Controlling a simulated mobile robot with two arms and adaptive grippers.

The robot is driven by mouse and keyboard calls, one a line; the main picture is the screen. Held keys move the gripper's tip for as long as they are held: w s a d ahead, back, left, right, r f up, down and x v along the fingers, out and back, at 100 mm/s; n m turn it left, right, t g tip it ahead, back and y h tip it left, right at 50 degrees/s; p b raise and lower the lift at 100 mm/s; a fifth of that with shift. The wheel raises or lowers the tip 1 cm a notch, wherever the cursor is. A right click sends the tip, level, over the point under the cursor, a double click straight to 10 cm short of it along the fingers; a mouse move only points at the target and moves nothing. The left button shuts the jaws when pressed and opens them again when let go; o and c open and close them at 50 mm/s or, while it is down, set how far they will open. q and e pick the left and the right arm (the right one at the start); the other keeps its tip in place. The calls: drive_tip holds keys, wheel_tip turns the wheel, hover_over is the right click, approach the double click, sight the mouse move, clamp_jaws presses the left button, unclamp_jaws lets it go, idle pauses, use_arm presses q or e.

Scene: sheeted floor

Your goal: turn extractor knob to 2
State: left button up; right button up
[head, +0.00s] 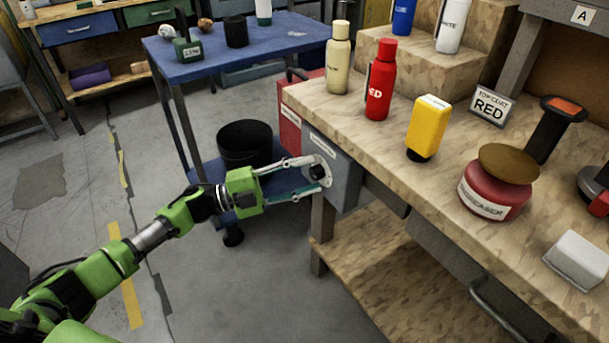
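The extractor knob (322,173) is a small dark dial on the grey control box at the left end of the wooden workbench. Its number marks are too small to read. My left gripper (321,174) reaches in from the left, its two fingers spread apart with their tips at the front of the box, one above and one below the knob. The fingertips partly cover the dial, and I cannot tell whether they touch it. My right gripper is not in view.
The workbench (350,110) holds a cream bottle (338,58), a red bottle (379,82), a yellow bottle (428,130) and a red tin (493,188). Floor at left is clear.

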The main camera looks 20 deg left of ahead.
use_arm(q)
drive_tip(key=v, duration=1.2)
idle(0.3)
